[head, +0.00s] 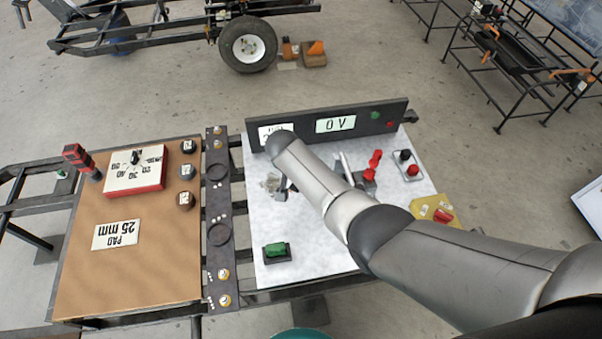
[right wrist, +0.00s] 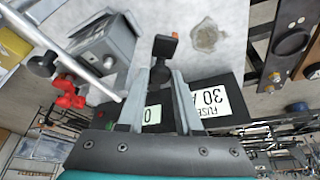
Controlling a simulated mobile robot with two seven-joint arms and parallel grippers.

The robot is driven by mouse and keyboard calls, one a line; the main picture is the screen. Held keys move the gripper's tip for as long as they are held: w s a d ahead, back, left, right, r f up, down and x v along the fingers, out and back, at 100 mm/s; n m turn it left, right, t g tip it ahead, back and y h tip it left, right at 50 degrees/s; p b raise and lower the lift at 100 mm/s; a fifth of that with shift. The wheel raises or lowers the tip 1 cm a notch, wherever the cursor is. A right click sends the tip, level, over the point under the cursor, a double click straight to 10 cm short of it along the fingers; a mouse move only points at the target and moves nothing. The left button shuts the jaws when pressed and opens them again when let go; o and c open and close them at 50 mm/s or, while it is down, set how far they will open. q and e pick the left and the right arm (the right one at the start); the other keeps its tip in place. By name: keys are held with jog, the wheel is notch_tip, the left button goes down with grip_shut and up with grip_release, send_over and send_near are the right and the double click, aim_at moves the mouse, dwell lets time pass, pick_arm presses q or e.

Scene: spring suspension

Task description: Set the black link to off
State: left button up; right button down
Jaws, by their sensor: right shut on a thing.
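In the right wrist view my right gripper (right wrist: 163,77) has its two grey fingers closed around the lower part of a small black piece (right wrist: 162,50) with an orange edge at its top. I take this piece for the black link. It stands over the white board, and I cannot tell whether it is seated. In the head view my right arm covers the middle of the white board (head: 325,255) and hides the link and most of the gripper. My left gripper is in neither view.
A black display panel (head: 384,117) stands along the board's far edge. Red parts (right wrist: 70,95) and a grey box (right wrist: 110,45) are beside the gripper. A green switch (head: 276,250) sits near the front. A brown bench (head: 150,265) is at left.

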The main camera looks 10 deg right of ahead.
dwell(0.5)
jog(key=c, duration=0.6)
grip_release()
jog(key=shift+r, duration=0.1)
jog(key=shift+r, duration=0.2)
jog(key=shift+p+v, duration=3)
jog(key=shift+v, duration=4.35)
jog(key=shift+a, duration=0.1)
